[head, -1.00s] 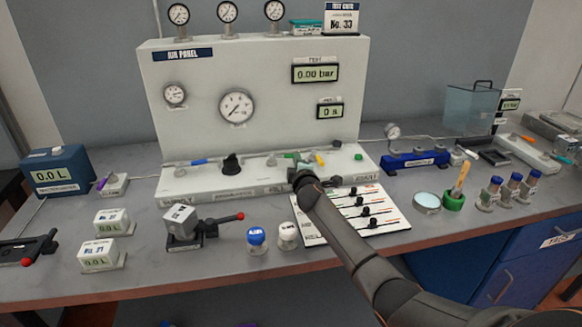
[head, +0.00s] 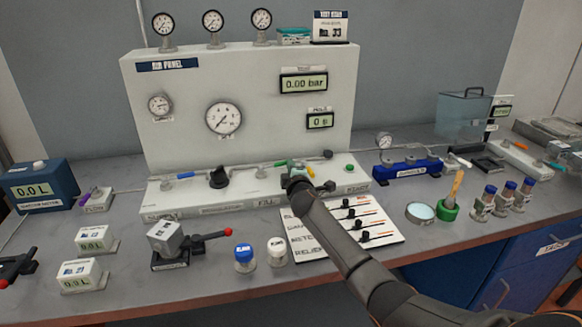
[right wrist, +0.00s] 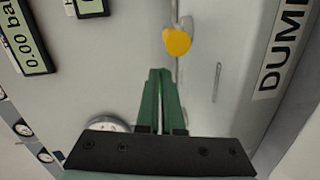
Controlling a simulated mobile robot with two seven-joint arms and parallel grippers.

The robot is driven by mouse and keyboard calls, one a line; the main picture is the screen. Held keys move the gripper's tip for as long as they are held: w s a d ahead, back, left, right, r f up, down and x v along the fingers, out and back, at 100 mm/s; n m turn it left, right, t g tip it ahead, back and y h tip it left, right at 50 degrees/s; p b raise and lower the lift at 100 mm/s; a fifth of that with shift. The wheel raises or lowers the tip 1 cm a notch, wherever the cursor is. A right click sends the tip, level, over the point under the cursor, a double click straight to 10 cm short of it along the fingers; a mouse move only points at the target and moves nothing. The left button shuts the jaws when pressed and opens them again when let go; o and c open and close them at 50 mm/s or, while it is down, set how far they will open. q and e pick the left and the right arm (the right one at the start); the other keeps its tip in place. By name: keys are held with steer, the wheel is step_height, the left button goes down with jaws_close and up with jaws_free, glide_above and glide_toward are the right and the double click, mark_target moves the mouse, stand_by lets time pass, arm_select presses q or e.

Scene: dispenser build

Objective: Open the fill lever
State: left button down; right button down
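The FILL label (head: 266,201) is on the front of the air panel's ledge. Above it, a lever with a green handle (head: 280,163) lies along the pipe, pointing right. My right gripper (head: 296,172) is at the ledge just right of this handle; the arm hides part of the area. In the right wrist view, its green fingers (right wrist: 160,75) are together at the tips, with nothing visible between them. A yellow handle (right wrist: 177,42) is just beyond the tips, close to the DUMP label (right wrist: 283,48). Contact with the green handle cannot be told. My left gripper is out of view.
The air panel (head: 260,130) stands behind, with gauges and displays reading 0.00 bar and 0 s. A black knob (head: 219,178) and a blue handle (head: 185,175) are left on the ledge. A white card (head: 375,236) with black levers lies under my arm. Jars and bottles stand nearby.

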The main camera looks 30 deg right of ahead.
steer(key=shift+s+d+r, duration=0.1)
steer(key=shift+s+r, duration=0.05)
steer(key=shift+r, duration=0.05)
steer(key=p+v, duration=0.1)
steer(key=v, duration=1.1)
steer(key=shift+s+f, duration=0.15)
steer(key=shift+a, duration=0.2)
stand_by(0.3)
